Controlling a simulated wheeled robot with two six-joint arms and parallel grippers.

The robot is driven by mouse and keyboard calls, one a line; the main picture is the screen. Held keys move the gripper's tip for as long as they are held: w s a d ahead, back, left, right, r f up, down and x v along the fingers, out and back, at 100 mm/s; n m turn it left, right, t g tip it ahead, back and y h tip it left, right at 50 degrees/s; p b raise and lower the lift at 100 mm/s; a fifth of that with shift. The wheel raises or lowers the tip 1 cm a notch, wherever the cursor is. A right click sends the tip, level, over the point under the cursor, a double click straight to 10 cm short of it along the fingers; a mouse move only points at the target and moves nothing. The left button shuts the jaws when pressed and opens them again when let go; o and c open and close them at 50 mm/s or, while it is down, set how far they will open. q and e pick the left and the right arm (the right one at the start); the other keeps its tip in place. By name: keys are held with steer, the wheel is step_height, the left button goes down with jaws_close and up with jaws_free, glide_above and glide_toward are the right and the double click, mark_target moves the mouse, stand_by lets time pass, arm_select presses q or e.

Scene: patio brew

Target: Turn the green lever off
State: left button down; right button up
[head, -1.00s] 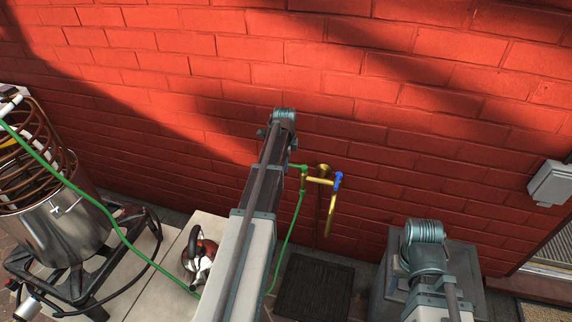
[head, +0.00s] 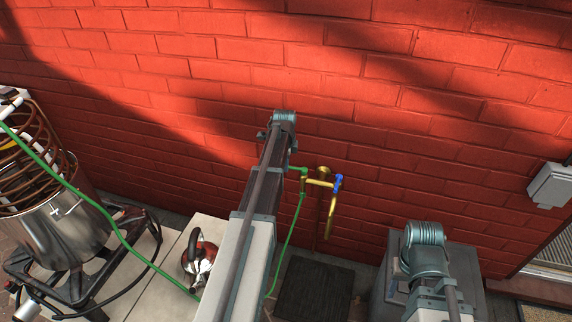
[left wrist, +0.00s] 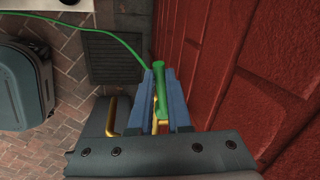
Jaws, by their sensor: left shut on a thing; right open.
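The green lever (left wrist: 158,78) sits between the two blue fingers of my left gripper (left wrist: 161,85) in the left wrist view, and the gripper is shut on it. In the head view, green parts (head: 299,169) show just right of my left arm, at the left end of the brass tap (head: 320,184). My left fingers are hidden there behind my own arm. A blue lever (head: 338,183) is on the tap's right side, clear of my gripper. My right arm shows at the lower right, but its fingers are not in view.
The red brick wall (head: 420,120) is close behind the tap. A green hose (head: 287,243) hangs from the tap. A dark mat (head: 313,289) lies below it. A kettle (head: 199,257) and a steel pot (head: 63,228) with a copper coil stand at the left.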

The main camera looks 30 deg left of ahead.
arm_select(q)
steer(key=shift+s+d, duration=0.1)
steer(key=shift+s, duration=0.05)
stand_by(0.8)
steer(key=shift+s+d+n+g+y, duration=0.35)
steer(key=shift+d+n, duration=0.9)
steer(key=shift+n, duration=1.35)
steer(key=shift+s+d+n+g+y, duration=0.1)
steer(key=shift+s+d+n+g, duration=0.45)
steer(key=shift+d+n, duration=1.4)
steer(key=shift+s+d+n+g+y, duration=0.3)
steer(key=shift+s+d+n, duration=0.3)
steer(key=shift+n, duration=2.65)
steer(key=shift+w, duration=0.1)
steer(key=c, duration=0.9)
jaws_free()
steer(key=shift+o, duration=0.2)
steer(key=shift+r, duration=0.1)
